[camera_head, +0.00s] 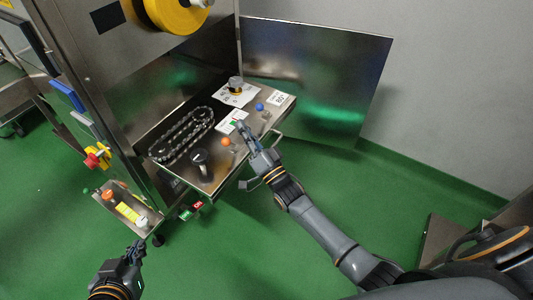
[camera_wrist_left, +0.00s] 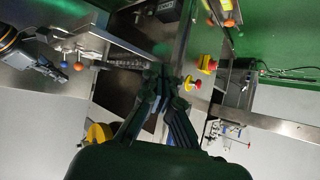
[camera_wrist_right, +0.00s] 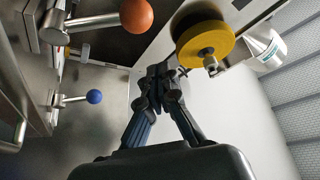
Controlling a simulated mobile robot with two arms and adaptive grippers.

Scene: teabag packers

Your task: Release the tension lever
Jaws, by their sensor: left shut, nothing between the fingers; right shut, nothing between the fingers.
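Two ball-ended levers stand on the steel machine panel (camera_head: 212,183); I cannot tell which is the tension lever. One has an orange ball (camera_head: 227,142), the other a blue ball (camera_head: 259,106). Both also show in the right wrist view, orange (camera_wrist_right: 136,15) at the top and blue (camera_wrist_right: 94,96) at left. My right gripper (camera_head: 241,127) is shut and empty, between the two balls in the head view, with no clear contact. My left gripper (camera_head: 135,248) is shut and empty, low at the left, away from both levers.
A control box (camera_head: 127,208) juts out near my left gripper.

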